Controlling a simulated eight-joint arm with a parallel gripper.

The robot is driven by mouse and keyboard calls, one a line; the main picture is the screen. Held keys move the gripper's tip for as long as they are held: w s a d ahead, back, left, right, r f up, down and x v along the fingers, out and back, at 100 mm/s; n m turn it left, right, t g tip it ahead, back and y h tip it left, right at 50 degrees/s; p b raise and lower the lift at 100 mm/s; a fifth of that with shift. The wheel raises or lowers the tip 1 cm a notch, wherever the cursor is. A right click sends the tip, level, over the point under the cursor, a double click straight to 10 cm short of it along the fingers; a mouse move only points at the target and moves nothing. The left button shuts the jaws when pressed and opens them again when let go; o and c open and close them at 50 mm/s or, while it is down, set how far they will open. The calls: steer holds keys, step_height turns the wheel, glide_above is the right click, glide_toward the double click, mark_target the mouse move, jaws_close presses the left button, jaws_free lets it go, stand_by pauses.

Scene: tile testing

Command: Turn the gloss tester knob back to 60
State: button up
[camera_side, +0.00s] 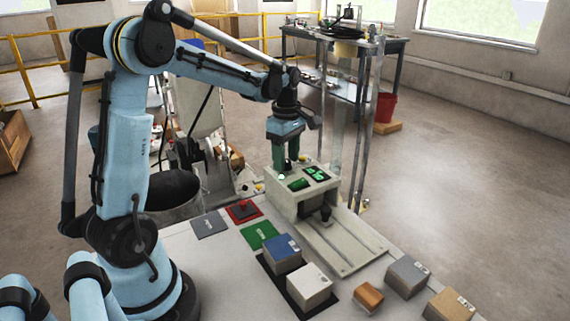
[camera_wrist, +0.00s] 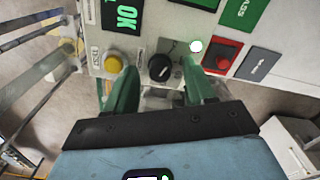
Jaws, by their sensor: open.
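The gloss tester (camera_side: 316,199) is a pale box with lit green displays on the bench. Its black round knob (camera_wrist: 159,67) shows in the wrist view with a pale mark on its face; I cannot read the setting it points to. My gripper (camera_wrist: 160,80) is open, its two green fingers on either side of the knob with a visible gap to each side.
A yellow button (camera_wrist: 113,65) and a lit round lamp (camera_wrist: 196,46) flank the knob. A red pad (camera_side: 243,211), grey pad (camera_side: 209,224) and green pad (camera_side: 258,235) lie left. Blue (camera_side: 282,252) and white (camera_side: 309,286) blocks stand in front; other blocks sit right.

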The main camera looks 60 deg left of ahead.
steer(key=shift+c, duration=0.4)
jaws_close()
steer(key=m, duration=0.8)
steer(key=shift+m, duration=0.3)
steer(key=m, duration=0.4)
steer(key=shift+m, duration=2.5)
